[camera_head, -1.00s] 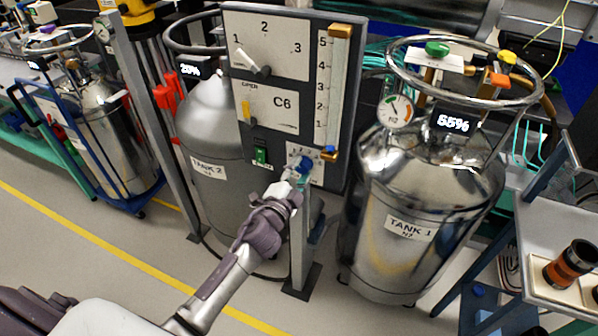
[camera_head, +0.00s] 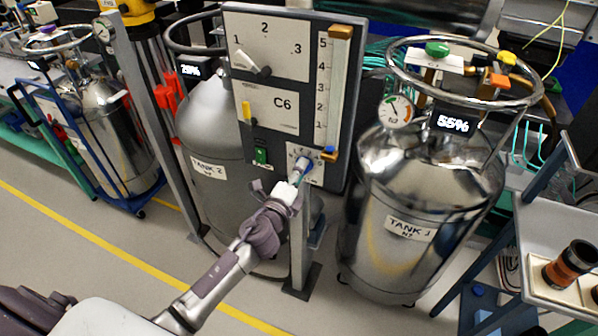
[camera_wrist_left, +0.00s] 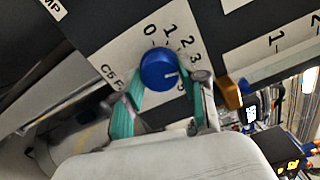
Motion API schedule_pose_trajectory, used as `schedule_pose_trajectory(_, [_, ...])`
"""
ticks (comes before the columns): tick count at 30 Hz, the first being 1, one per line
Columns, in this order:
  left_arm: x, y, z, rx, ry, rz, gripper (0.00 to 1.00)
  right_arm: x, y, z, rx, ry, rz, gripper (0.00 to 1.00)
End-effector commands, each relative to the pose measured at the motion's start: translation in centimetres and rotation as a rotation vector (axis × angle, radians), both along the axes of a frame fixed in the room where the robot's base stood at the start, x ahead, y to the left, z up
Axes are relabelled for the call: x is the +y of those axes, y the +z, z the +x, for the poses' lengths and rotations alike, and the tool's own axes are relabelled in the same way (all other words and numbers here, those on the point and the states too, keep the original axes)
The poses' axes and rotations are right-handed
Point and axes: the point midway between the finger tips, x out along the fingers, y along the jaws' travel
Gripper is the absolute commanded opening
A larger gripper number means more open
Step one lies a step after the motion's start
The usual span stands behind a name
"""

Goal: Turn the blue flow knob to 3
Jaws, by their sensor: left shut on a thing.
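The blue flow knob (camera_head: 303,163) is low on the dark panel, on a white dial plate. In the left wrist view the knob (camera_wrist_left: 158,70) sits between the two teal fingers of my left gripper (camera_wrist_left: 160,98), which is shut on it. The dial plate (camera_wrist_left: 130,52) shows 0, 1, 2 and 3 around the knob, with a lower digit partly hidden. The white pointer line on the knob faces right, slightly below the 3; the exact reading is unclear. In the head view my left gripper (camera_head: 297,180) reaches the knob from below left. My right gripper is not seen.
Tank 1 (camera_head: 410,227) stands right of the panel, Tank 2 (camera_head: 208,168) behind left.

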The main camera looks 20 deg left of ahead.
Motion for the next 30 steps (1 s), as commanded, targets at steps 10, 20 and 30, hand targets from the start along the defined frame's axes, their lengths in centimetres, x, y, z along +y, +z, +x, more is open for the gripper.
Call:
schedule_pose_trajectory(10, [-0.05,-0.17,-0.04,0.002,-0.001,0.039,0.07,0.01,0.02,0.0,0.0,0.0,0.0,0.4])
schedule_pose_trajectory(20, [-0.05,-0.18,-0.05,0.002,-0.001,0.038,0.52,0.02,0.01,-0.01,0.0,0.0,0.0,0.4])
schedule_pose_trajectory(30, [-0.02,-0.07,-0.02,0.0,-0.001,0.038,0.67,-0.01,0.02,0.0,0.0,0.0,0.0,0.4])
